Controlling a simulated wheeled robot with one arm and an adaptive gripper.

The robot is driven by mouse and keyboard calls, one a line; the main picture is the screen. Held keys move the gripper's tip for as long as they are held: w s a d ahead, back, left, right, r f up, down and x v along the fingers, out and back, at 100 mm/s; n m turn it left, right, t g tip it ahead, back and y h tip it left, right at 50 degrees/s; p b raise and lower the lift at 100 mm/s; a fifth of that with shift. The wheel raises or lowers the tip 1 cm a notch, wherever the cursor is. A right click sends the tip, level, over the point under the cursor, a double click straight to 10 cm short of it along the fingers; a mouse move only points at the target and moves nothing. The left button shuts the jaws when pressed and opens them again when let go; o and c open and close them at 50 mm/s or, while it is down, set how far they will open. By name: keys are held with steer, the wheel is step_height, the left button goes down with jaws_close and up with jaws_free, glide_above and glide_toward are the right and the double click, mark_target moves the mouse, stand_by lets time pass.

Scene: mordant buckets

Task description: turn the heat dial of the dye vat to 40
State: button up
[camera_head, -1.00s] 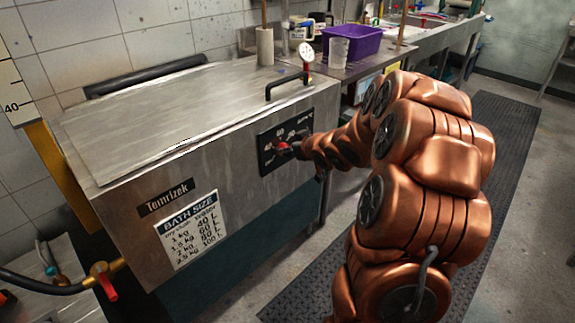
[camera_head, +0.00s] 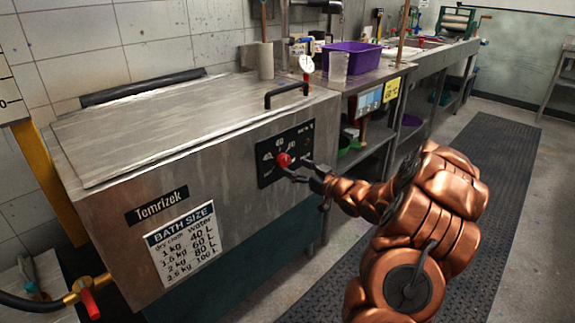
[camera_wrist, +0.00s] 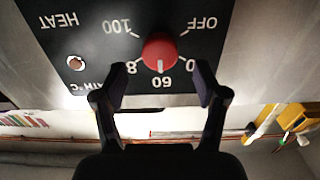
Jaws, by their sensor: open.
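The dye vat (camera_head: 110,200) is a steel box with its lid closed. Its black heat panel (camera_head: 262,178) is on the front, with a round red heat dial (camera_head: 284,160). In the upside-down wrist view, the dial (camera_wrist: 160,50) has a white mark pointing at or close to 60; the 40 label is partly hidden by a finger. My gripper (camera_head: 302,172) is just right of the dial in the head view. In the wrist view my gripper (camera_wrist: 160,82) is open and empty, its fingertips apart, one on each side below the dial; I see no contact.
A black lid handle (camera_head: 287,90) and a gauge (camera_head: 306,65) are above the panel. A purple bin (camera_head: 350,58) stands on the counter behind. A brass valve with a red lever (camera_head: 90,300) is at lower left. The dark floor mat (camera_head: 480,150) at right is clear.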

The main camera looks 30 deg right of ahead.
mark_target(286, 163)
steer(key=shift+x, duration=2.35)
steer(key=c, duration=1.1)
